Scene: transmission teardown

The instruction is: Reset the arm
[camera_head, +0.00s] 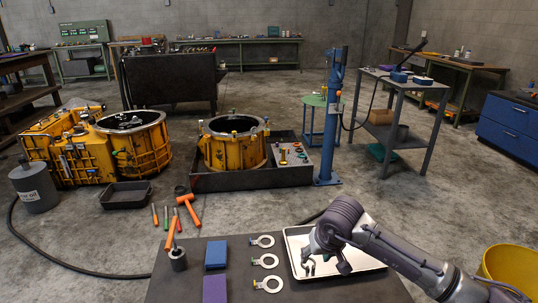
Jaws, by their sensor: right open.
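My right arm comes in from the lower right. Its right gripper (324,262) points down over the metal tray (374,264) on the dark table (190,289) at the front. The gripper is open, with its fingers spread over the tray. Small metallic parts (308,268) show in the tray beside the left finger. I cannot tell whether the gripper touches them or the tray. My left gripper is not in view.
Three ring-shaped parts (266,262), a blue block (216,254) and a purple block (215,289) lie left of the tray. A yellow bin (512,268) stands at the right. Yellow housings (85,155) and a blue column (333,120) stand beyond the table.

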